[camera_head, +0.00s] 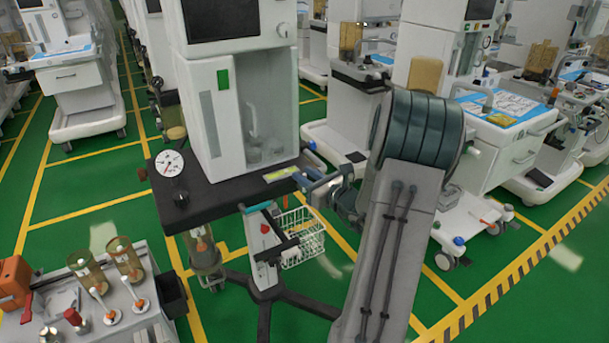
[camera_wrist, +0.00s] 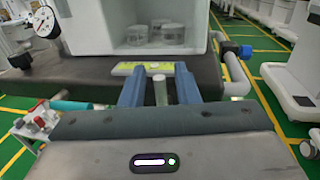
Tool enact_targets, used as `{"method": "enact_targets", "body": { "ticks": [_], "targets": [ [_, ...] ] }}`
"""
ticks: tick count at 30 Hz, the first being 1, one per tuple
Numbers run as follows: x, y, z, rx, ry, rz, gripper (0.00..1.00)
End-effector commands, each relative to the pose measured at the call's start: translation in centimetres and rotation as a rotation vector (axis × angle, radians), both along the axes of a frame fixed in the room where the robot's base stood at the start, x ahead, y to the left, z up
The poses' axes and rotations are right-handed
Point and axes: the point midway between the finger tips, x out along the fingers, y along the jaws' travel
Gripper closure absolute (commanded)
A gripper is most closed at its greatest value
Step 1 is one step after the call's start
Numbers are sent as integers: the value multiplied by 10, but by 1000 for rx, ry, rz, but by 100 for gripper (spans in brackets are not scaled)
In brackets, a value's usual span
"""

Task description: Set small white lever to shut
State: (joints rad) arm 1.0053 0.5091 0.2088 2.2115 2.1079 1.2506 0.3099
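The small white lever (camera_wrist: 160,92) appears as a pale, slightly greenish upright stub at the front edge of the dark cart shelf in the wrist view. My gripper (camera_wrist: 160,76) has its two blue fingers on either side of it, with a visible gap on both sides. The fingers are open and look apart from the lever. A yellow-green label (camera_wrist: 128,69) lies on the shelf just behind. In the head view my gripper (camera_head: 309,182) is at the shelf's right front corner, and I cannot make out the lever there.
The dark shelf (camera_head: 225,196) carries a white cabinet (camera_head: 212,115) and a round gauge (camera_head: 169,163). A wire basket (camera_head: 303,240) hangs below. A blue-ended pipe (camera_wrist: 236,51) stands right of my fingers. A side table (camera_head: 140,318) with canisters is at lower left.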

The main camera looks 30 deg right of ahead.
Motion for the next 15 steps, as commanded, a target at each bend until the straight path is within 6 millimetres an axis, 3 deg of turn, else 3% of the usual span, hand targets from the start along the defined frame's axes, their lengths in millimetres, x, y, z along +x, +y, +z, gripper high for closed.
{"method": "enact_targets", "body": {
  "ticks": [12, 15],
  "targets": [
    [9, 2, 0, 0, -1, 0, 72],
    [9, 2, 0, 0, -1, 0, 99]
  ]
}}
